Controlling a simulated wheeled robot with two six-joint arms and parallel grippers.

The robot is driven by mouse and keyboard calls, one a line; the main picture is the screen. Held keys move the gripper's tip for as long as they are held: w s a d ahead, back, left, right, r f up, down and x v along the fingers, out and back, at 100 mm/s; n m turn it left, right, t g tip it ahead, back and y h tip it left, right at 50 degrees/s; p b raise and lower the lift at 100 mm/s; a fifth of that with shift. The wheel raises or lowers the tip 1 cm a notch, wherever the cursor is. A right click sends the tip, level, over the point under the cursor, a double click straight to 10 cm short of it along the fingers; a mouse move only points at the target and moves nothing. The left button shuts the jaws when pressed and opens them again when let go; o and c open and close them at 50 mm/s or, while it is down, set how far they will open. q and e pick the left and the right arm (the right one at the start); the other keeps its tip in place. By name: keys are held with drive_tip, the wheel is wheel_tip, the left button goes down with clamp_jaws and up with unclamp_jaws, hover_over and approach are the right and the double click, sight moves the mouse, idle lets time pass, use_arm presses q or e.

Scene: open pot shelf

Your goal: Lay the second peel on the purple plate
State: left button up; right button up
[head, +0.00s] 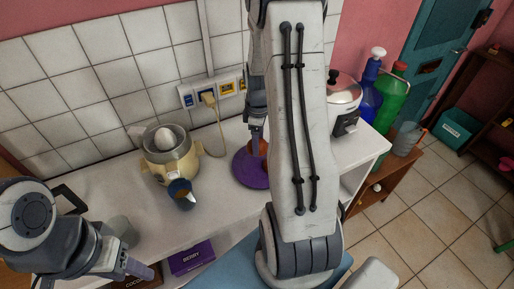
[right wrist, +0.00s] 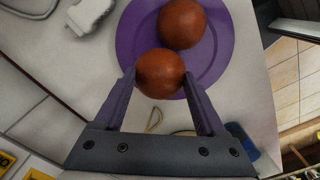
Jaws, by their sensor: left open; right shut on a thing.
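The purple plate (head: 243,172) lies on the white counter, partly hidden by my right arm; it also shows in the right wrist view (right wrist: 137,32). One round orange-brown peel (right wrist: 182,23) lies on the plate. My right gripper (right wrist: 160,84) is shut on a second orange-brown peel (right wrist: 160,72), over the plate's rim. I cannot tell whether this peel touches the plate. In the head view, a patch of orange-brown (head: 263,147) shows beside the right fingers; which peel it is cannot be told. My left gripper (head: 138,268) is open and empty at the lower left, away from the plate.
A cream juicer (head: 172,158) and a small blue jug (head: 181,193) stand left of the plate. A white cooker (head: 343,97) stands to its right. A purple box (head: 192,258) sits below the counter front. The counter's middle is mostly clear.

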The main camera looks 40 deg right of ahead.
drive_tip(key=shift+w+a+f, duration=0.1)
drive_tip(key=shift+w+f, duration=0.1)
drive_tip(key=shift+f+p, duration=0.35)
drive_tip(key=shift+f, duration=1.6)
drive_tip(key=shift+f, duration=0.2)
drive_tip(key=o, duration=1.2)
drive_tip(key=shift+r, duration=0.1)
wheel_tip(320, 180, up, 12)
drive_tip(key=shift+r+b, duration=0.15)
drive_tip(key=shift+b, duration=0.45)
